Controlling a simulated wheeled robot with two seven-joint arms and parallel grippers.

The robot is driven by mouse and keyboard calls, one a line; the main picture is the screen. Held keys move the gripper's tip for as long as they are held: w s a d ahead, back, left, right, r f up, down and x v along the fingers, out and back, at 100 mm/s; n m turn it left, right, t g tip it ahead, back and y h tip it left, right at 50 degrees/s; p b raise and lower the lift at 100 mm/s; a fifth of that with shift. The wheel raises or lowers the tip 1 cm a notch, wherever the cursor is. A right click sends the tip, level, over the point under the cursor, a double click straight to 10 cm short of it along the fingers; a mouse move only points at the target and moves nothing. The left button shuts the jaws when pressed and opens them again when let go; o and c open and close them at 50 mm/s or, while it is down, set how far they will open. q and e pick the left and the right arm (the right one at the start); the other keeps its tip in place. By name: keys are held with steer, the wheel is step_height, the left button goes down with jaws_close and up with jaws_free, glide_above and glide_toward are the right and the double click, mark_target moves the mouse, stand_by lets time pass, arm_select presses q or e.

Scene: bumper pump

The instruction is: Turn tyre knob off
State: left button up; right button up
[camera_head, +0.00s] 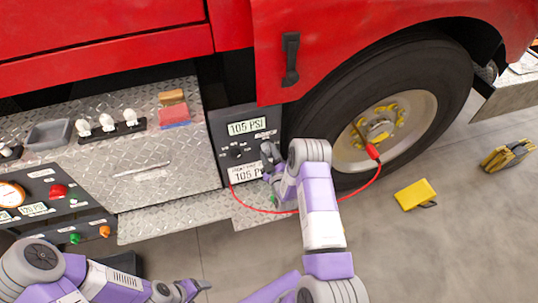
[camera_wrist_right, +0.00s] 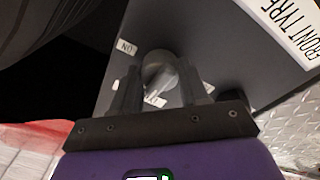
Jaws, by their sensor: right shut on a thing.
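The tyre panel (camera_head: 217,122) is a dark box with two "105 PSI" displays, beside the front wheel. In the right wrist view, the round grey tyre knob (camera_wrist_right: 158,65) sits on the dark panel face (camera_wrist_right: 205,45). An "ON" label (camera_wrist_right: 126,47) is beside it, and another label (camera_wrist_right: 155,101) is partly hidden below it. My right gripper (camera_head: 268,158) is at the panel's right side; in the wrist view its fingers (camera_wrist_right: 160,82) are shut on the knob from both sides. My left gripper (camera_head: 191,290) is low in the head view, away from the panel; its jaw gap is unclear.
A red hose (camera_head: 285,212) loops from the panel under my right arm to the wheel hub (camera_head: 378,130). The large tyre (camera_head: 440,85) is close on the right. A yellow chock (camera_head: 415,194) lies on the floor. A control panel (camera_head: 60,205) stands at left.

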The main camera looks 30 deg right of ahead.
steer(key=shift+n, duration=0.7)
steer(key=o, duration=1)
steer(key=shift+o, duration=0.2)
steer(key=shift+s, duration=0.1)
steer(key=p+v, duration=0.1)
steer(key=v, duration=0.6)
steer(key=shift+s, duration=0.2)
